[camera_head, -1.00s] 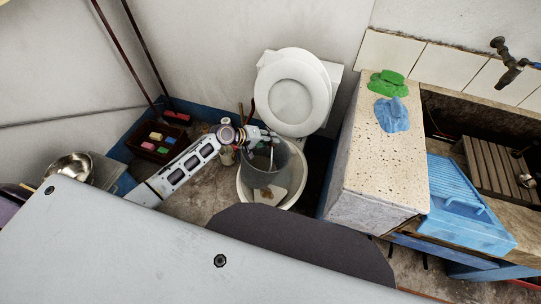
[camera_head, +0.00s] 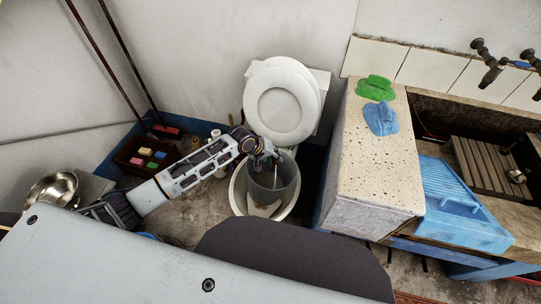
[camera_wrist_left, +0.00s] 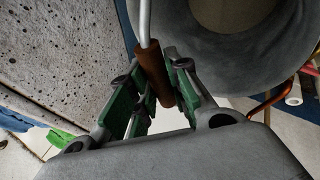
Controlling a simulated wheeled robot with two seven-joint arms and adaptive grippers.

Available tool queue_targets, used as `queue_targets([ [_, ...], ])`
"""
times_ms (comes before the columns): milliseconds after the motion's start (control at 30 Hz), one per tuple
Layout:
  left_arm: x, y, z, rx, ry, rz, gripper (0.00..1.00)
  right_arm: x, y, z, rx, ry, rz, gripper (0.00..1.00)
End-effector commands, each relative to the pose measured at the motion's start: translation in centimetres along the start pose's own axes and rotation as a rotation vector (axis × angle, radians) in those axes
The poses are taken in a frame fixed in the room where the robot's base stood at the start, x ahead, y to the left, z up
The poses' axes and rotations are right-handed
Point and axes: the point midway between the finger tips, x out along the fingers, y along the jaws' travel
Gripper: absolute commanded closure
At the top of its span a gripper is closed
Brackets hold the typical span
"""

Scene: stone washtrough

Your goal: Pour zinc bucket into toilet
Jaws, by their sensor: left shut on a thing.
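The zinc bucket (camera_head: 272,190) is grey and hangs over the toilet bowl in the head view. Its dark open mouth also shows in the left wrist view (camera_wrist_left: 280,60). The white toilet (camera_head: 240,187) has its lid and seat raised against the tank, and the bucket covers most of the bowl. My left gripper (camera_head: 268,157) is shut on the brown grip of the bucket's wire handle (camera_wrist_left: 155,75). The bucket looks roughly upright in the head view; its contents cannot be made out. My right gripper is not in view.
A stone counter (camera_head: 372,165) with a green cloth (camera_head: 376,87) and a blue cloth (camera_head: 381,118) stands right of the toilet. A dark crate (camera_head: 130,163) and a metal bowl (camera_head: 55,188) are at left. A blue washboard (camera_head: 455,200) is at right.

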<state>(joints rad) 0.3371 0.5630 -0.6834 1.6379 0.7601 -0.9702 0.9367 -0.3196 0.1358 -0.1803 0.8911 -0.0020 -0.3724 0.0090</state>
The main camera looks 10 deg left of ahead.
Motion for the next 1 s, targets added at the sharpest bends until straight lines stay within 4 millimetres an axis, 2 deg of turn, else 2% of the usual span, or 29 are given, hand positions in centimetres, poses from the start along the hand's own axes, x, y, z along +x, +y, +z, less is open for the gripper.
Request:
queue_targets([
  [233, 0.2, 0.0, -0.5, 0.025, 0.016, -0.117, 1.00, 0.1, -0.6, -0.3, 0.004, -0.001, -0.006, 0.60],
  [733, -0.1, -1.4, -2.2, 0.011, 0.043, -0.343, 1.00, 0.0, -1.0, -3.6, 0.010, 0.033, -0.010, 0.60],
  [1000, -0.4, -2.0, -2.9, -0.003, 0.049, -0.404, 1.00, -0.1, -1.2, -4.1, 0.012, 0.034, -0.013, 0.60],
])
